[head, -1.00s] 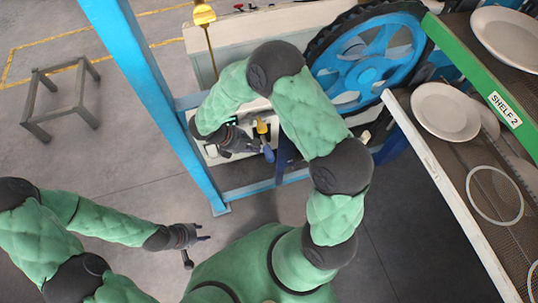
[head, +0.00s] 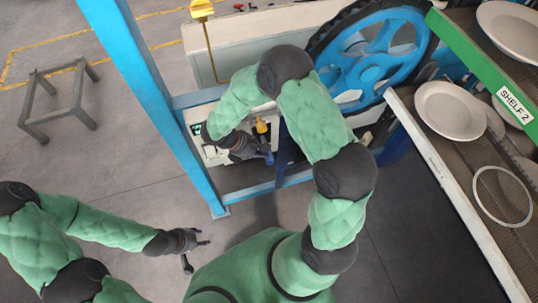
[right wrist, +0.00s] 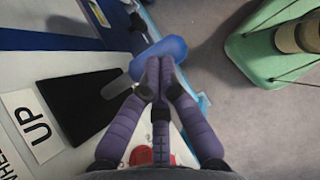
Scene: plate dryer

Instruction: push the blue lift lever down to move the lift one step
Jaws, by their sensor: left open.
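The blue lift lever shows in the right wrist view as a rounded blue knob (right wrist: 170,49) on a grey shaft beside a black slot plate. My right gripper (right wrist: 158,68) has its purple fingertips together over the near side of the knob. They look in contact with it, not around it. In the head view my right gripper (head: 257,152) is at the control panel, and the lever is largely hidden by it. My left gripper (head: 202,241) is open and empty above the floor, well away from the panel.
The panel carries an "UP" label (right wrist: 38,128) and a yellow knob (head: 262,127). A blue post (head: 160,105) stands left of the panel, and a blue wheel (head: 375,55) is behind it. Shelves with white plates (head: 450,110) are at right. A grey stool frame (head: 60,95) stands far left.

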